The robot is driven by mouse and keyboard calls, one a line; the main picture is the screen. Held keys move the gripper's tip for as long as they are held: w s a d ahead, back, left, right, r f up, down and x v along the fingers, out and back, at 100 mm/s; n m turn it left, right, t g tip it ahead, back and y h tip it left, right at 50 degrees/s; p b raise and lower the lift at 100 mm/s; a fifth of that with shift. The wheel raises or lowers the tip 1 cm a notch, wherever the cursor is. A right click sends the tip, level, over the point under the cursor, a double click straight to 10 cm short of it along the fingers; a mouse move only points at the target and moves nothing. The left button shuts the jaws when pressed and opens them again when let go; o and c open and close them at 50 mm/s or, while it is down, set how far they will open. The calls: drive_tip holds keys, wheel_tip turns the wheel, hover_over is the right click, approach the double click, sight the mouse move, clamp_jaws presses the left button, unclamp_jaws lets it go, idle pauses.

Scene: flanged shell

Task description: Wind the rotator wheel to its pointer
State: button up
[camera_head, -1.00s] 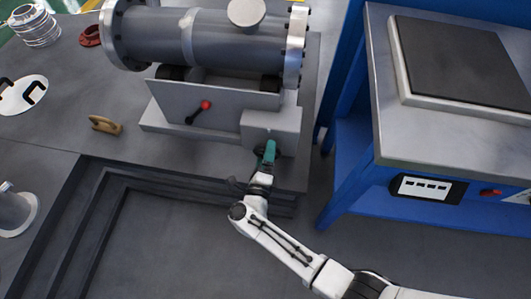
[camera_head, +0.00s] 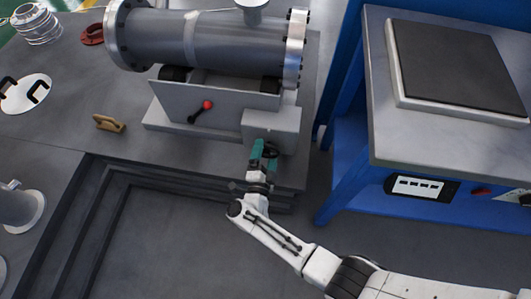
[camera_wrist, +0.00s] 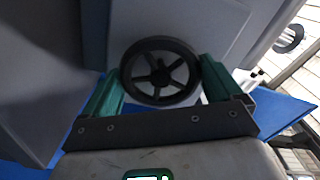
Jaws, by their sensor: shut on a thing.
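The rotator wheel (camera_wrist: 159,77) is a small dark spoked handwheel on the front of a grey gearbox (camera_head: 270,124). In the wrist view my gripper (camera_wrist: 162,72) has one green finger on each side of the wheel's rim and is shut on it. In the head view my gripper (camera_head: 264,152) reaches the wheel from the front, and the wheel is mostly hidden by the fingers. The grey flanged shell (camera_head: 238,42) lies across rollers above the gearbox, with a short neck (camera_head: 253,10) on top. I cannot make out the pointer.
A red-knobbed lever (camera_head: 201,111) is on the stand left of the gearbox. A brown-handled block (camera_head: 108,123) lies on the grey platform. A blue-framed bench (camera_head: 347,183) stands close on the right. Stepped platform edges lie below.

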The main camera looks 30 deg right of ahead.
drive_tip(key=shift+n, duration=0.3)
drive_tip(key=o, duration=0.7)
drive_tip(key=shift+s+a, duration=0.1)
drive_tip(key=shift+a, duration=0.05)
drive_tip(key=p+v, duration=0.1)
drive_tip(key=v, duration=0.9)
drive_tip(key=shift+s+a+f, duration=0.1)
drive_tip(key=shift+s+a, duration=0.05)
drive_tip(key=shift+s, duration=0.05)
